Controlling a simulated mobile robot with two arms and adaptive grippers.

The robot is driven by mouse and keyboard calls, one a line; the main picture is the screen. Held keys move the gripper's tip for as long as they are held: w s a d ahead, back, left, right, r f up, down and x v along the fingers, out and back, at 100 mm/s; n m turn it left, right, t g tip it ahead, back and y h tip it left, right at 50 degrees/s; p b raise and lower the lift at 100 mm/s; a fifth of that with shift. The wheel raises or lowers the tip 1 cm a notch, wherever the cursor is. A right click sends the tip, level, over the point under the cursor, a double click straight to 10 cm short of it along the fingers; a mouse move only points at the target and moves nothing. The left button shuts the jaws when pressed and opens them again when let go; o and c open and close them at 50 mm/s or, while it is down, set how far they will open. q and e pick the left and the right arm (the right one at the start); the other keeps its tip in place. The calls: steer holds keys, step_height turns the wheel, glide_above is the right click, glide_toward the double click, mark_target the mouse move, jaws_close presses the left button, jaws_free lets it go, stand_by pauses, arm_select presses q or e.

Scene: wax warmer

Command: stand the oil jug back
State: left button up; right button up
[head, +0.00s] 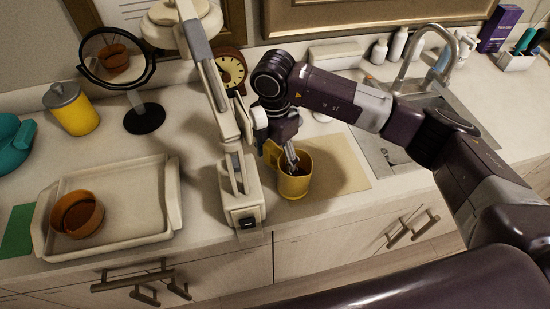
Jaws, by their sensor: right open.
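The yellow jug (296,186) stands upright on the counter, right of the lamp's foot and at the near left edge of a tan mat (345,165). Its handle is on its upper left side. My right gripper (288,158) comes down from above at the jug's rim and handle. Its jaws are open, and one finger appears to be over or inside the jug's mouth. I cannot tell whether the fingers touch the jug. My left gripper is not in view.
A pale jointed lamp (240,190) stands close left of the jug. A white tray (130,205) holds an orange bowl (77,216). A round mirror (145,118), yellow canister (72,108) and clock (231,72) stand behind. The sink (385,150) is at right.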

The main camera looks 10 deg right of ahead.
mark_target(275, 148)
steer(key=shift+r, duration=0.1)
steer(key=shift+r+p, duration=2.4)
steer(key=shift+r, duration=1.55)
steer(key=shift+r, duration=0.1)
step_height(275, 148, up, 12)
